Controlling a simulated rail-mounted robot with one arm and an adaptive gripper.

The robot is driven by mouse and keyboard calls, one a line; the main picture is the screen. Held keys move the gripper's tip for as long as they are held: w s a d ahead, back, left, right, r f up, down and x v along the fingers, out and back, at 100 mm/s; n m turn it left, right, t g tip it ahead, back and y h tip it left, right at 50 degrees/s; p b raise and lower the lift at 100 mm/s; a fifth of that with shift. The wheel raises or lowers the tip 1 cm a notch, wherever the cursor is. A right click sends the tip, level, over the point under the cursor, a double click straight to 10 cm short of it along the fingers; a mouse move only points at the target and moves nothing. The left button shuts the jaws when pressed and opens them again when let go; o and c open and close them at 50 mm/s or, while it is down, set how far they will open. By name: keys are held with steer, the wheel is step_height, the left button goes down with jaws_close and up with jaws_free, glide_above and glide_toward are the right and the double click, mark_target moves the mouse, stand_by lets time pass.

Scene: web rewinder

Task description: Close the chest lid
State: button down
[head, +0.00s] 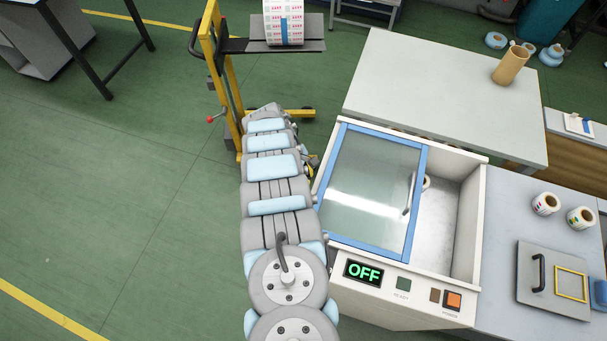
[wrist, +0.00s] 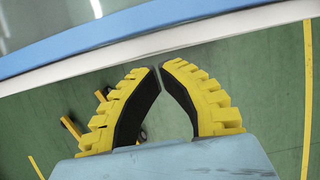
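The chest (head: 466,225) is a white open-topped box in the head view. Its lid (head: 372,190) is a glass panel in a blue frame. It covers the left part, and the right part of the opening is uncovered. A pale bar handle (head: 410,193) stands near the lid's right edge. My gripper has yellow ribbed fingers with black pads; in the wrist view (wrist: 160,72) the tips nearly meet, with nothing between them. They are beside the chest's white edge and blue lid frame (wrist: 120,38). In the head view my arm mostly hides the gripper, left of the chest.
The chest front has a green OFF display (head: 363,272) and an orange button (head: 453,301). A pale table (head: 440,95) stands behind. A grey bench (head: 510,235) with rolls and a handled plate is at right. A yellow lifter (head: 222,70) stands behind my arm. Floor at left is clear.

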mark_target(320, 184)
steer(key=shift+s+d+p, duration=0.2)
steer(key=shift+s+d, duration=0.1)
steer(key=shift+d, duration=0.55)
steer(key=shift+s+d+p, duration=0.15)
steer(key=shift+s+d, duration=0.1)
steer(key=shift+d, duration=0.55)
steer(key=shift+d+b, duration=0.15)
steer(key=shift+b, duration=0.2)
